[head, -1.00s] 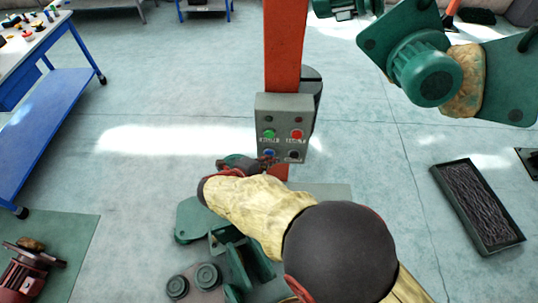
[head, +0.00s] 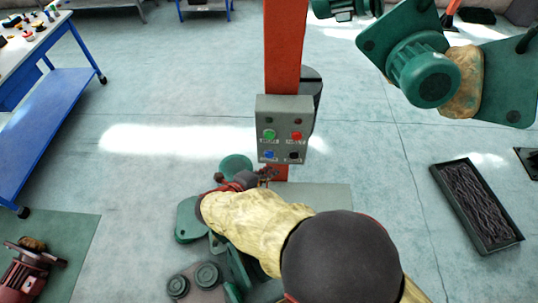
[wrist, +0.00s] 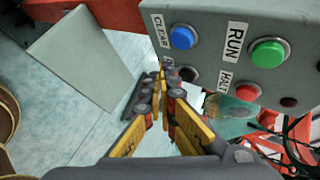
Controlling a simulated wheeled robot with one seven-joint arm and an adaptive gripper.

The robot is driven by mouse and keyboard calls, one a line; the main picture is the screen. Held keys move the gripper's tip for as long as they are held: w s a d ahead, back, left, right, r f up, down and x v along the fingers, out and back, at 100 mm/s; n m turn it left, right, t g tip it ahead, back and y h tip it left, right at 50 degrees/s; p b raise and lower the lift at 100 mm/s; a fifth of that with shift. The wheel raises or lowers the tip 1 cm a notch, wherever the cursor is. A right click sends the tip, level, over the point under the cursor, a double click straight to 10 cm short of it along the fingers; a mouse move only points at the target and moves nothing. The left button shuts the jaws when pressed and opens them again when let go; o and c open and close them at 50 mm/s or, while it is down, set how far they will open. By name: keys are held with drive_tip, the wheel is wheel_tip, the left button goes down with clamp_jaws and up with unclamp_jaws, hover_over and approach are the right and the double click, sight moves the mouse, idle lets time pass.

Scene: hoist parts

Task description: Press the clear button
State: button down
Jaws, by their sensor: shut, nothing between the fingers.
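The grey control box (head: 284,128) is fixed to the orange post. The blue button (head: 268,154) is at its lower left; in the wrist view the blue button (wrist: 183,37) sits beside the label CLEAR. Nothing covers it in either view. My gripper (head: 268,172) is at the box's lower edge, below the blue button and apart from it. In the wrist view my gripper (wrist: 161,82) has its fingers together and empty, with the tips near the black button (wrist: 188,74) and a partly hidden label. Contact with the box cannot be told.
The green RUN button (wrist: 267,52) and red HALT button (wrist: 247,91) are close to the blue one. The orange post (head: 286,45) stands behind the box. Green hoist parts (head: 190,220) lie below my arm. Floor left of the post is clear.

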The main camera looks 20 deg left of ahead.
drive_tip(key=shift+s+d, duration=0.2)
drive_tip(key=shift+s, duration=0.4)
drive_tip(key=shift+s+d, duration=0.2)
drive_tip(key=shift+s, duration=0.35)
